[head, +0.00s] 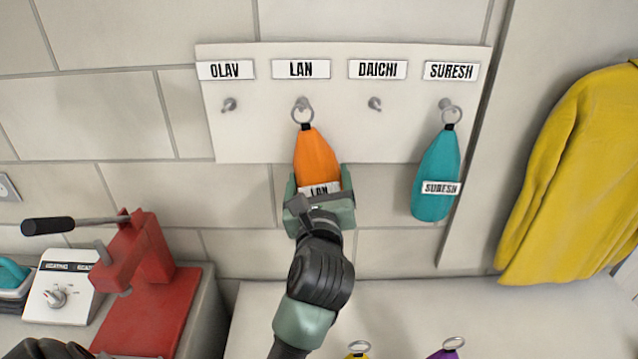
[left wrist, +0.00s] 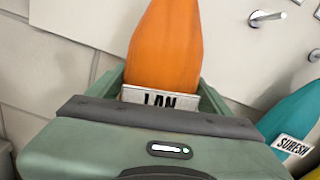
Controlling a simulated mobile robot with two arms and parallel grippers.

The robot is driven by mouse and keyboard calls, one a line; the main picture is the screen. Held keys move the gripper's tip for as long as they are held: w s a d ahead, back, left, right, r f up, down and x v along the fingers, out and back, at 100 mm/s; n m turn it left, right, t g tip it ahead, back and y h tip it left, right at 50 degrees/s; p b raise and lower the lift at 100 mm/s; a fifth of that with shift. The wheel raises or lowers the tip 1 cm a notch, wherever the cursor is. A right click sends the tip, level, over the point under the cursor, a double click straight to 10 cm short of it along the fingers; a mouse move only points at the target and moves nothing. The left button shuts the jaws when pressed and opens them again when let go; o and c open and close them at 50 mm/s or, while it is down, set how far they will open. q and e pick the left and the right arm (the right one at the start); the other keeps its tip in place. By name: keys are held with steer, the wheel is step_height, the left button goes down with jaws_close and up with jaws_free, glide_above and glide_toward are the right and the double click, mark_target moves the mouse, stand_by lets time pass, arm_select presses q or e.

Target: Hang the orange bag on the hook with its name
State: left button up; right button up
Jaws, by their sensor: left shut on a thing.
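The orange bag (head: 316,152) bears a LAN label and has a metal ring at its top. My left gripper (head: 319,186) is shut on the bag's lower part, around the label; the bag and label also show in the left wrist view (left wrist: 166,45). The bag's ring (head: 303,114) is at the LAN hook (head: 302,103), under the LAN name plate (head: 301,69). The ring looks to be around the hook, but I cannot tell for sure. My right gripper is not clearly seen; only a dark arm part shows at the bottom left.
A teal SURESH bag (head: 436,178) hangs on the SURESH hook at the right. The OLAV hook (head: 229,104) and DAICHI hook (head: 375,103) are empty. A yellow garment (head: 575,170) hangs far right. A red press (head: 150,290) stands at lower left. Yellow and purple bags show at the bottom.

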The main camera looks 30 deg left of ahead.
arm_select(q)
steer(key=shift+f+x, duration=0.2)
steer(key=shift+x, duration=0.75)
steer(key=shift+f+x, duration=0.2)
steer(key=shift+x, duration=0.75)
steer(key=o, duration=1.8)
steer(key=shift+o, duration=0.4)
steer(key=shift+s, duration=0.1)
steer(key=shift+f, duration=0.15)
